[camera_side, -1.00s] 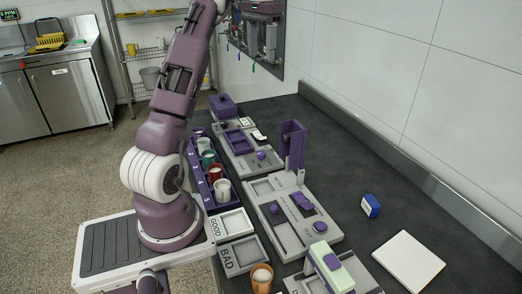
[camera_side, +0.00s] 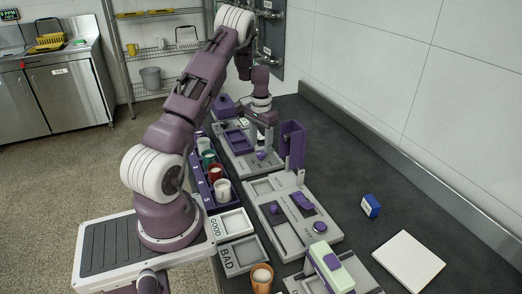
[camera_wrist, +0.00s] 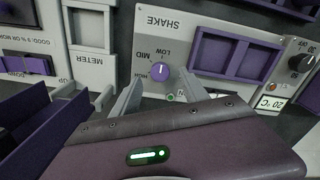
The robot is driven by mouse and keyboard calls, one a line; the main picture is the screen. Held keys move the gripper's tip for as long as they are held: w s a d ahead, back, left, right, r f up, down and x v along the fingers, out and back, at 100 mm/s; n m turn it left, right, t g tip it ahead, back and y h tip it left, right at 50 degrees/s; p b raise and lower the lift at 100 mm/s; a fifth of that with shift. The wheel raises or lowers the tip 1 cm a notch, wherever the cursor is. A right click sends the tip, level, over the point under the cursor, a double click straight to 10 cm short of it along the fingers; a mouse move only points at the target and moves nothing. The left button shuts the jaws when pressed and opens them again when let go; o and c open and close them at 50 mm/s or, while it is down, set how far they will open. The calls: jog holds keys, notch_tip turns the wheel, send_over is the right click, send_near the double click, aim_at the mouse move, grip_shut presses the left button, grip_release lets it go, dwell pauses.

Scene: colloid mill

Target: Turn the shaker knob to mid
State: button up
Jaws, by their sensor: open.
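The shaker panel, marked SHAKE (camera_wrist: 185,24) in the wrist view, carries a round purple knob (camera_wrist: 160,73) with a white mark. The mark appears upright, toward the LOW label; MID is printed left of LOW. Contact cannot be told. In the side view, my gripper (camera_side: 257,130) hangs over the far panel, above the knob (camera_side: 261,155).
A purple two-bay frame (camera_wrist: 235,55) lies right of the knob, with a dial (camera_wrist: 302,62) and temperature display beyond. The METER panel (camera_wrist: 92,45) is on the left. In the side view, a tall purple stand (camera_side: 291,145) rises close to my gripper, and a cup rack (camera_side: 201,181) lies left.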

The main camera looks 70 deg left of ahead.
aim_at(261, 152)
notch_tip(261, 152, down, 4)
jog(key=shift+r, duration=0.25)
jog(key=shift+c, duration=0.4)
grip_shut()
jog(key=n, duration=0.5)
jog(key=shift+n, duration=0.3)
jog(key=n, duration=0.5)
jog(key=shift+r+n, duration=0.1)
jog(key=shift+n, duration=0.6)
